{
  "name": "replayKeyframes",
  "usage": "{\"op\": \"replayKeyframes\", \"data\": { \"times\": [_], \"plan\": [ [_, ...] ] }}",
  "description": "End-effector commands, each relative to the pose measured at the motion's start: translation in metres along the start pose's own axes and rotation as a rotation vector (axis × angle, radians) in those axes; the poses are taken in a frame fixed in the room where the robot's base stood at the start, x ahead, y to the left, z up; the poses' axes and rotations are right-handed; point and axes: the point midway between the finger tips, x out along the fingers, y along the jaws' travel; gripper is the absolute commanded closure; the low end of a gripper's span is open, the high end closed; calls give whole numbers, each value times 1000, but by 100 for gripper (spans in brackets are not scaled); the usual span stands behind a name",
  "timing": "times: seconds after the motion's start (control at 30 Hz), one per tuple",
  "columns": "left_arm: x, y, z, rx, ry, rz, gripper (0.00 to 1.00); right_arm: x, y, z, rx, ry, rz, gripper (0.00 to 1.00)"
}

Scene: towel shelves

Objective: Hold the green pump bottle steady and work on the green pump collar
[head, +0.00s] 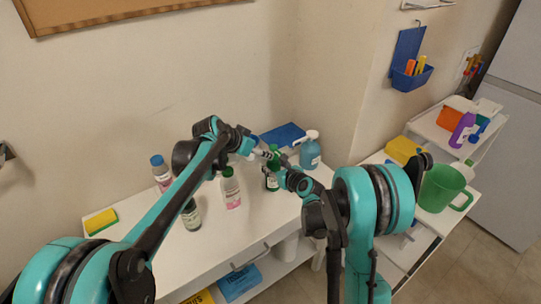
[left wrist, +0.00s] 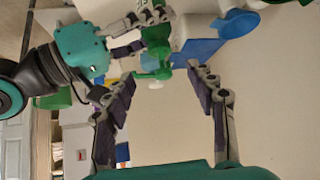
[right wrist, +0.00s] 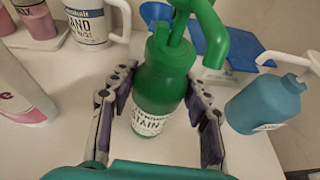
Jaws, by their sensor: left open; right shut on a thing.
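The green pump bottle (head: 271,182) stands upright on the white counter; its body (right wrist: 164,80) and white "STAIN" label show in the right wrist view. My right gripper (head: 280,170) is shut on the bottle's body, a finger on each side (right wrist: 160,105). The green pump head with its collar (left wrist: 160,68) and spout sits on top of the bottle. My left gripper (head: 262,153) is open above the bottle, and in the left wrist view the pump head lies beyond and between its spread fingers (left wrist: 163,82). The left fingers appear apart from the collar.
A blue pump bottle (head: 310,152) stands close to the right. A yellow-green sponge (head: 101,221) lies at far left. A green pitcher (head: 443,187) is on the right-hand cart.

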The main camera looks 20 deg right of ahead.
Motion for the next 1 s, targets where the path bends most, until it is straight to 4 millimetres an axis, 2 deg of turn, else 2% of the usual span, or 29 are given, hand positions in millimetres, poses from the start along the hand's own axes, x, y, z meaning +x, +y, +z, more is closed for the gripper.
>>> {"op": "replayKeyframes", "data": {
  "times": [0.03, 0.2, 0.4, 0.6, 0.83, 1.0],
  "plan": [
    [12, 0, 0, 1, 0, 1, 44, 0, 0, 0, -1, 1, 0, 94],
    [47, 1, 0, 0, 0, 2, 44, 0, 0, 0, -1, 1, 0, 94],
    [76, 1, 0, 0, -1, 0, 44, 0, 0, 0, -1, 1, 0, 94],
    [86, 0, 0, -2, 0, 0, 44, 0, 0, 0, -1, 1, 0, 94],
    [86, 0, 0, -2, -1, 0, 44, 0, 0, 0, -1, 1, 0, 94],
    [86, 0, 0, -2, -1, 0, 89, 0, 0, 0, -1, 1, 0, 94]
  ]
}}
